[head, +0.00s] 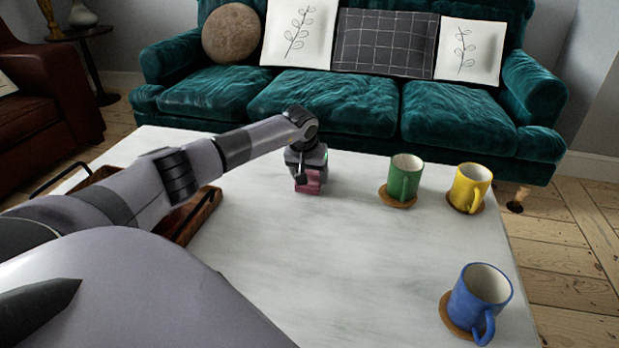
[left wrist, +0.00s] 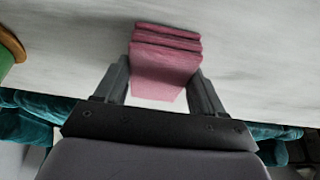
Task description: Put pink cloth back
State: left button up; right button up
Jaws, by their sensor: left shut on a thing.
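The pink cloth (head: 309,184) is a small folded stack at the far middle of the white table. My left gripper (head: 305,172) reaches down over it and is shut on it. In the left wrist view, the folded cloth (left wrist: 168,58) sits between the two fingers of my left gripper (left wrist: 165,85), its layers showing at the far edge. I cannot tell whether the cloth touches the tabletop. My right gripper is not in view.
A wooden tray (head: 205,214) with dark handles is on the table's left, partly hidden behind my left arm. Green (head: 404,178), yellow (head: 469,187) and blue (head: 480,295) mugs stand on coasters at the right. The middle of the white table (head: 330,260) is clear. A teal sofa (head: 335,100) stands behind.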

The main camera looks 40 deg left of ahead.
pick_arm(q)
jog(key=shift+f, duration=0.1)
jog(key=shift+f, duration=0.15)
jog(key=o, duration=0.8)
jog(key=shift+c, duration=0.2)
jog(key=shift+o, duration=1.2)
